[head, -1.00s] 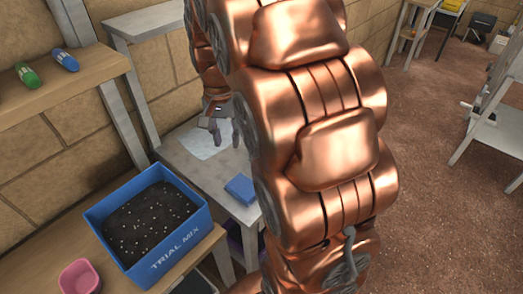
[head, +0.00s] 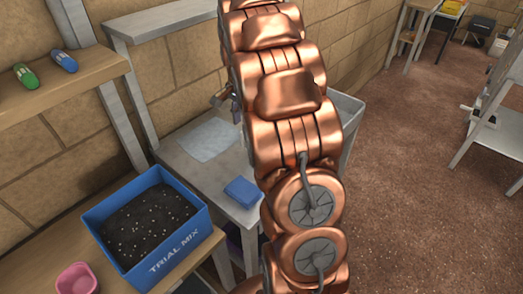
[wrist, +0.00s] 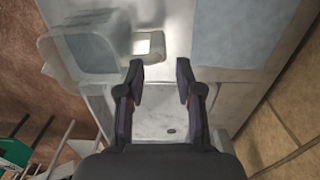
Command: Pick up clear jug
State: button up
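A pale, see-through vessel, which looks like the clear jug (wrist: 85,52), is at the upper left in the wrist view. A loop like a handle (wrist: 161,43) sticks out on its right side, with bright tabletop showing through. My gripper (wrist: 160,72) is open and empty, its two fingers apart. The loop lies just beyond the fingertips in the picture, not between them; I cannot tell the height gap. In the head view my arm hides the jug and most of my gripper.
A blue box of dark mix (head: 180,250) and a pink pot (head: 76,279) stand on the wooden bench. A grey shelf (head: 165,22) is above the table.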

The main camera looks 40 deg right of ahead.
aim_at(244, 134)
jog(key=shift+s+f+p, duration=0.15)
jog(key=shift+f+p, duration=1)
jog(key=shift+f, duration=1.65)
grip_shut()
